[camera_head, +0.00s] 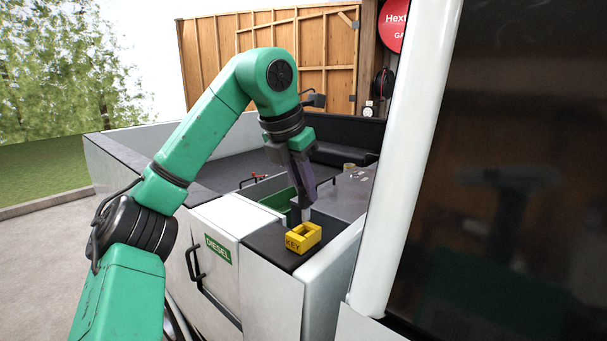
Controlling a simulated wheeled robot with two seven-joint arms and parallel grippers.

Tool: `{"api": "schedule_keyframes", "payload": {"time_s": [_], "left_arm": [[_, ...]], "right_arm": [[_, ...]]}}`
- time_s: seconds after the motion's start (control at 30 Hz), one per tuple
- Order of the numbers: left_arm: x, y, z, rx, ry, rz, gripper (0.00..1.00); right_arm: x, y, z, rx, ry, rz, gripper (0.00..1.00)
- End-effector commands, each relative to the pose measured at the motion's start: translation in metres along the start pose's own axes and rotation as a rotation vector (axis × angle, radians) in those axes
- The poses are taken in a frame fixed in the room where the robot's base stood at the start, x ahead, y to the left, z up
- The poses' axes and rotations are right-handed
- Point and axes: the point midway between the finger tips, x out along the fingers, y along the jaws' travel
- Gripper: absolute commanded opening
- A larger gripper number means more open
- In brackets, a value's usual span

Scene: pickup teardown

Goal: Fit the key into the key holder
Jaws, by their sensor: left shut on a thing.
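The yellow key holder (303,238), marked KEY, sits on the dark top of the white truck-bed side. My left gripper (306,211) comes down from above, pointing downward over the back part of the holder. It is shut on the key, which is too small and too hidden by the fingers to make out. I cannot tell whether the key touches the holder. My right gripper is not in view.
A white panel with a green DIESEL label (218,249) and a black handle (196,265) is left of the holder. A green open bin (279,200) lies behind. A white pillar (402,160) and dark window (510,180) stand close on the right.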

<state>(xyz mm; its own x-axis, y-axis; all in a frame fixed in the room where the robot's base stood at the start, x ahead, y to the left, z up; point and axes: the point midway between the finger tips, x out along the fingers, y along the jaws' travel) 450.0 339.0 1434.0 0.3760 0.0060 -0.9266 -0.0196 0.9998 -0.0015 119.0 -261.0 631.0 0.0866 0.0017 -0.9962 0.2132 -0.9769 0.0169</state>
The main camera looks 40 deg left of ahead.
Motion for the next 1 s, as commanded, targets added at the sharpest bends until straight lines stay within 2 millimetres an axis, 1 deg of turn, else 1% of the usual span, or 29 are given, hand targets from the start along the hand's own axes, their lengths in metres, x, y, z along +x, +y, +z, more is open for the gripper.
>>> {"api": "schedule_keyframes", "payload": {"time_s": [0.07, 0.17, 0.37, 0.4, 0.43, 0.6, 0.87, 0.9, 0.97, 1.0], "left_arm": [[0.007, 0.000, -0.003, -0.001, 0.002, 0.000, 0.00], [0.015, 0.001, -0.006, -0.002, 0.002, 0.000, 0.00], [0.030, 0.001, -0.013, -0.002, 0.000, 0.001, 0.00], [0.036, 0.000, -0.015, -0.001, 0.000, 0.000, 0.00], [0.038, 0.000, -0.016, -0.001, -0.001, 0.000, 0.00], [0.044, 0.000, -0.018, 0.000, -0.001, 0.000, 0.00], [0.044, 0.000, -0.018, -0.001, -0.001, 0.000, 0.00], [0.044, 0.000, -0.018, -0.001, -0.001, 0.000, 0.22], [0.043, 0.000, -0.018, -0.001, -0.001, 0.000, 0.45], [0.043, 0.000, -0.018, -0.001, -0.001, 0.000, 0.53]], "right_arm": [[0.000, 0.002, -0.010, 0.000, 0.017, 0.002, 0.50], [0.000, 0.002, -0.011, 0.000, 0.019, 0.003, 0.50], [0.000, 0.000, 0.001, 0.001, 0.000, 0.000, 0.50], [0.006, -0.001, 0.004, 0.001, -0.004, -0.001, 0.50], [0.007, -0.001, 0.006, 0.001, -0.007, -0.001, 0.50], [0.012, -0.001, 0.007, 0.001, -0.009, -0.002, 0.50], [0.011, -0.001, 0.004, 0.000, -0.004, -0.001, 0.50], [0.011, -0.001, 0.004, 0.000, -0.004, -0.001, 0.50], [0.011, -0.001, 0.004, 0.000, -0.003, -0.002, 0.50], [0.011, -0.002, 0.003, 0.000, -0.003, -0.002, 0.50]]}}
